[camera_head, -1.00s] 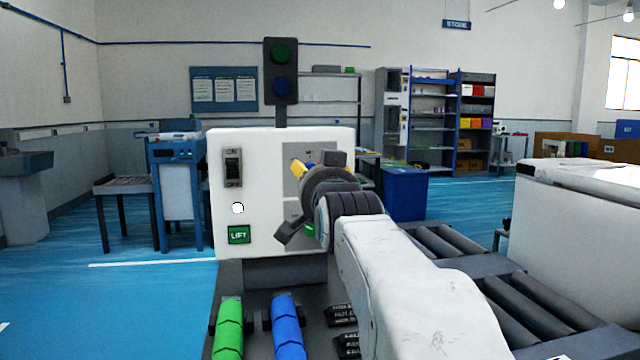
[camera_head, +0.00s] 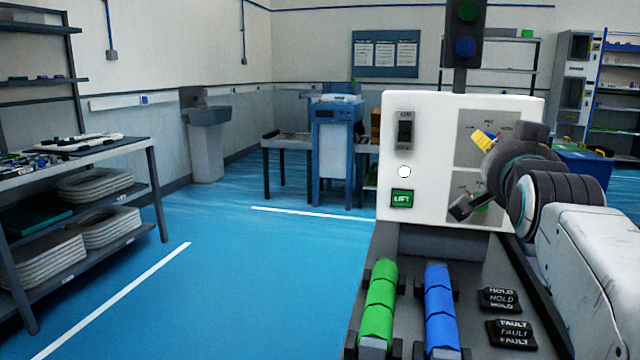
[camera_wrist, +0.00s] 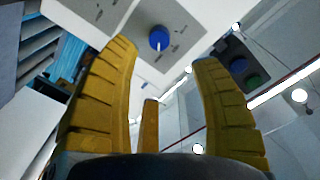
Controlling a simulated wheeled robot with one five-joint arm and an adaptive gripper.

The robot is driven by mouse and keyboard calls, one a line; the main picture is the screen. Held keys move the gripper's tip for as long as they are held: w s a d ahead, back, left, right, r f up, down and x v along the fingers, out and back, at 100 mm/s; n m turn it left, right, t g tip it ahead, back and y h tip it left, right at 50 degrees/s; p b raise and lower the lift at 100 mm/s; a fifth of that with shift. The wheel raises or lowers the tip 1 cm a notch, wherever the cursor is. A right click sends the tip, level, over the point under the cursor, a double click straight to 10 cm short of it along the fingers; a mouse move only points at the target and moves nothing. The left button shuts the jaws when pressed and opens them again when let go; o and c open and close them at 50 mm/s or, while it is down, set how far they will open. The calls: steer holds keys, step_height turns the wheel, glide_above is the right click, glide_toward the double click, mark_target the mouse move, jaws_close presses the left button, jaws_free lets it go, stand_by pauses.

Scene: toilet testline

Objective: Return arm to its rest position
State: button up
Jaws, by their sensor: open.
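My arm (camera_head: 590,245) reaches in from the lower right of the head view toward the white control panel (camera_head: 428,155). My gripper (camera_head: 484,139) is in front of the panel's right half, with a yellow finger showing. A blue knob (camera_wrist: 158,38) on a grey plate shows between and beyond the fingertips. The knob is hidden behind my arm in the head view. I cannot tell whether a finger touches the panel.
The panel carries a switch (camera_head: 405,129) and a green LIFT label (camera_head: 402,198). A dark signal light (camera_head: 463,32) rises above it. Green (camera_head: 379,305) and blue (camera_head: 440,308) rollers lie in front. A shelf table (camera_head: 75,160) stands left, with open blue floor between.

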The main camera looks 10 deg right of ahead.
steer(key=s+a+f+n+g+y+p, duration=0.2)
steer(key=s+a+n+g+y+p, duration=0.1)
steer(key=a+p, duration=0.5)
steer(key=s+a+f+n+g+y+p, duration=0.1)
steer(key=s+a+n+g+y+p, duration=0.3)
steer(key=p, duration=0.7)
steer(key=s+a+n+g+p, duration=0.2)
steer(key=s+a+n+p, duration=0.1)
steer(key=s+p, duration=0.3)
steer(key=s+a+f+n+g+y+p, duration=0.1)
steer(key=s+a+n+g+p, duration=0.1)
steer(key=s+a+p, duration=0.3)
steer(key=shift+s+a+f+n+g+p, duration=0.35)
steer(key=shift+s+g+p, duration=0.35)
steer(key=shift+s+p, duration=0.65)
steer(key=shift+s+r, duration=0.1)
steer(key=shift+s, duration=0.05)
steer(key=shift+c, duration=0.4)
